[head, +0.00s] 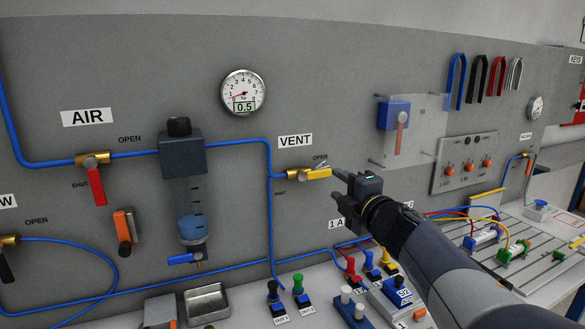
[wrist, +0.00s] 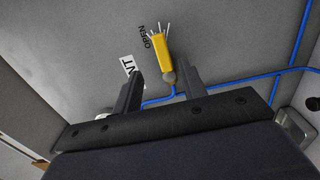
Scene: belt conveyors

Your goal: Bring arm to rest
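My gripper (head: 340,190) is at the end of my arm, which reaches in from the lower right in the head view. In the wrist view its two fingers (wrist: 160,92) stand apart with nothing between them. The yellow vent handle (head: 318,173) is just left of the fingertips in the head view, under the VENT label (head: 295,141). The handle lies level, pointing toward OPEN. In the wrist view the yellow handle (wrist: 162,55) lies beyond the fingers and looks apart from them.
A gauge (head: 243,92) reading 0.5 hangs above. The red AIR handle (head: 96,186) points down at the left. Below my gripper are several coloured plugs (head: 370,262) and a 3/2 valve block (head: 397,290). A clear plate with a blue block (head: 394,115) is at the upper right.

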